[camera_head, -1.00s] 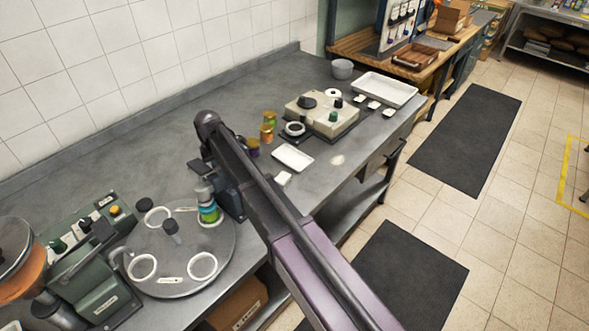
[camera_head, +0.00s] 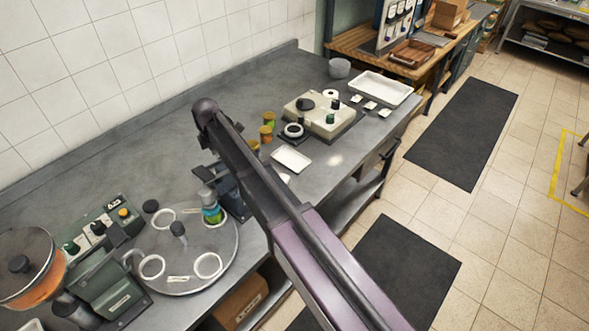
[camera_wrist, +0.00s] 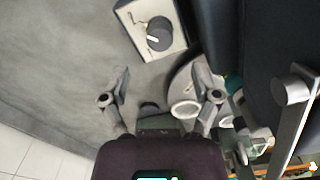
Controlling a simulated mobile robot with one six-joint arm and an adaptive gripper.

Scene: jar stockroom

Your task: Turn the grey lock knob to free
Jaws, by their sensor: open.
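In the wrist view, a dark grey round knob (camera_wrist: 159,34) with a white pointer mark sits on a cream box (camera_wrist: 143,13). The pointer is turned toward the left of that picture. Small dark markings on the box are too small to read. My gripper (camera_wrist: 161,84) is open and empty, its two fingers wide apart. The knob shows beyond the fingertips, between the two finger lines and apart from them. In the head view, my arm covers the area of bench beside the turntable, and I cannot make out this knob there.
A round turntable (camera_head: 195,277) with white rings and a banded jar (camera_head: 212,213) stands close by. A green machine (camera_head: 113,287) with an orange-filled bowl is at lower left. A white tray (camera_head: 291,159) and another cream knobbed unit (camera_head: 323,121) lie right of my arm. Bench toward the wall is clear.

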